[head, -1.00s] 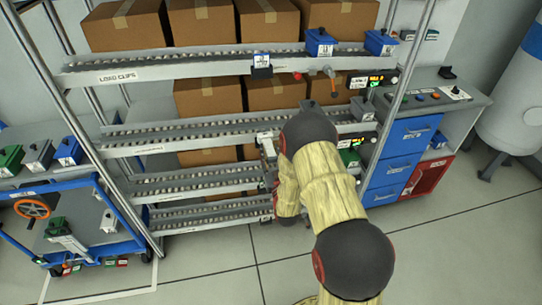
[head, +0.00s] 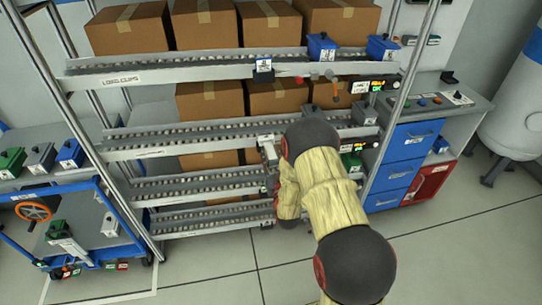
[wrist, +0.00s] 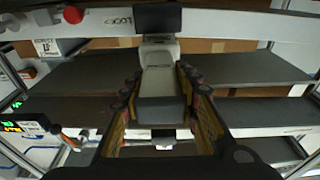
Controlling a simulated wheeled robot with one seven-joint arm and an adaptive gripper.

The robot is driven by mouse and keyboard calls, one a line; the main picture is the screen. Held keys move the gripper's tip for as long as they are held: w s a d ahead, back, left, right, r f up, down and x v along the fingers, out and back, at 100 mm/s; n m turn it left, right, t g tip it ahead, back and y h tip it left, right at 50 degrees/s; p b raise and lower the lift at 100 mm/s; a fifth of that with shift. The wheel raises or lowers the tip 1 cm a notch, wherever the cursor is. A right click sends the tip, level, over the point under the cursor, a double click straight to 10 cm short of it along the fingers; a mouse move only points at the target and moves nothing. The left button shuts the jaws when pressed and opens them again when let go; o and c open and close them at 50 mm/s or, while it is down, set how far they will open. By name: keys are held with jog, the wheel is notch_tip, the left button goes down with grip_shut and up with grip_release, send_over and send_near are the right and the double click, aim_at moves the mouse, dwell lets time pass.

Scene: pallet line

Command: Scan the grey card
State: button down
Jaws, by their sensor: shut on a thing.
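My gripper (wrist: 163,115) is shut on a light grey, scanner-like device (wrist: 160,84), with one finger along each side of it in the wrist view. A dark rectangle (wrist: 158,18) shows at the device's far end; I cannot tell whether it belongs to it. In the head view my arm reaches to the rack's middle tiers, and my gripper (head: 270,158) is partly hidden there. I cannot pick out a grey card for certain.
The roller rack (head: 190,133) holds cardboard boxes (head: 207,22) and blue bins (head: 322,46). A display (head: 378,85) with yellow and green lights sits at its right. A blue cart (head: 95,235) stands left, a drawer cabinet (head: 405,150) right. The front floor is clear.

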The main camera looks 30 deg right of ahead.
aim_at(274, 162)
jog(key=shift+w+d+b, duration=0.1)
jog(key=shift+w+b, duration=0.3)
jog(key=shift+b, duration=0.05)
dwell(2.1)
jog(key=shift+s, duration=0.1)
jog(key=shift+r+v, duration=0.2)
jog(key=shift+v, duration=1.1)
jog(key=shift+r+v, duration=0.2)
jog(key=shift+v, duration=1.1)
jog(key=shift+r+v, duration=0.2)
jog(key=shift+v, duration=1.1)
jog(key=shift+s, duration=0.1)
